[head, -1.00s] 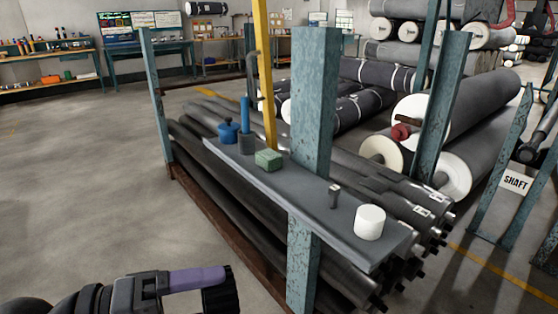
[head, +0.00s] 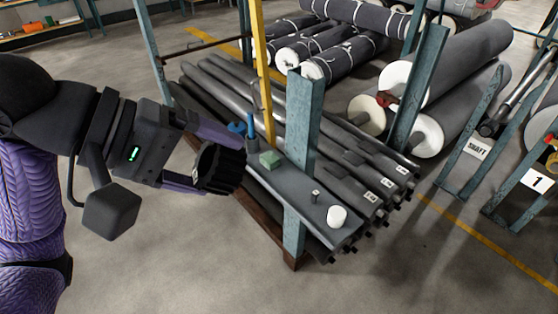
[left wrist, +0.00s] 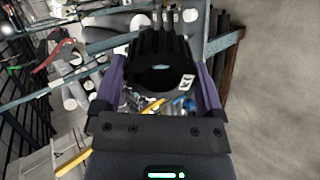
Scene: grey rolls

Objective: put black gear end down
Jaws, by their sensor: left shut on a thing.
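The black gear end (head: 222,172) is a short, toothed black ring. My left gripper (head: 212,162) is shut on it, with a purple finger on either side, and holds it in the air left of the grey shelf (head: 290,190). In the left wrist view the gear end (left wrist: 180,52) sits between both fingers, its round opening facing the camera. In the head view it overlaps the near-left edge of the rack, and I cannot tell its exact distance from the shelf. My right gripper is not in view.
The shelf bears a green block (head: 270,160), a small grey peg (head: 315,197), a white cylinder (head: 337,216) and blue items (head: 237,128). A teal post (head: 304,125) and yellow bar (head: 262,75) rise beside it. Dark shafts (head: 350,165) lie behind. Floor on the near side is clear.

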